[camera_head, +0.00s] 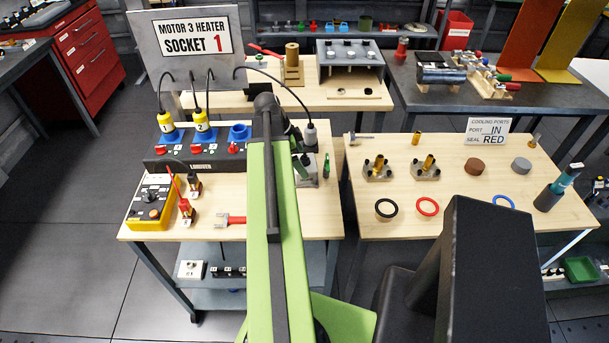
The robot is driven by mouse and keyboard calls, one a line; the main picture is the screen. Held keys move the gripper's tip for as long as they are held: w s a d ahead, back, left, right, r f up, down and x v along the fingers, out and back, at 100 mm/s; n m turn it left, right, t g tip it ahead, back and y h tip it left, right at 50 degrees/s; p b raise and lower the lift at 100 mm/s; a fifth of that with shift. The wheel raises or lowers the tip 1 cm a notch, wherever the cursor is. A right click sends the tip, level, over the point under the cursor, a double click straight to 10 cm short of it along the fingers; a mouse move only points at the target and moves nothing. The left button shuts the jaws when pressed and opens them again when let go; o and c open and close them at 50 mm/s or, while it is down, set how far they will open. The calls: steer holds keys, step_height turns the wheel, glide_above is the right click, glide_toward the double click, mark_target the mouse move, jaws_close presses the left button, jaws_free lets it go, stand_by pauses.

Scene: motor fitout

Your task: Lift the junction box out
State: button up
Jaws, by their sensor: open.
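A grey metal box (306,172), which looks like the junction box, sits at the right part of the left wooden table. My arm covers its left side, so I cannot tell how it is seated. A dark plug (310,137) on a black cable stands just above or behind it. My gripper (299,147) is at the far end of my green arm, close to the box and plug in the picture. Its jaws are open and mostly hidden, and I see no thing held. I cannot tell whether they touch the box.
A black socket block (200,160) with yellow plugs and a yellow control box (151,203) stand to the left. The right table (455,205) holds brass fittings, seal rings and a dark cup. Cables arch over the left table.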

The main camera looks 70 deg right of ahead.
mark_target(305, 166)
steer(key=b+x, duration=0.3)
steer(key=x, duration=0.1)
steer(key=shift+f+b, duration=0.3)
steer(key=shift+f, duration=0.1)
steer(key=shift+r, duration=0.2)
steer(key=shift+c, duration=0.3)
steer(key=c, duration=1.5)
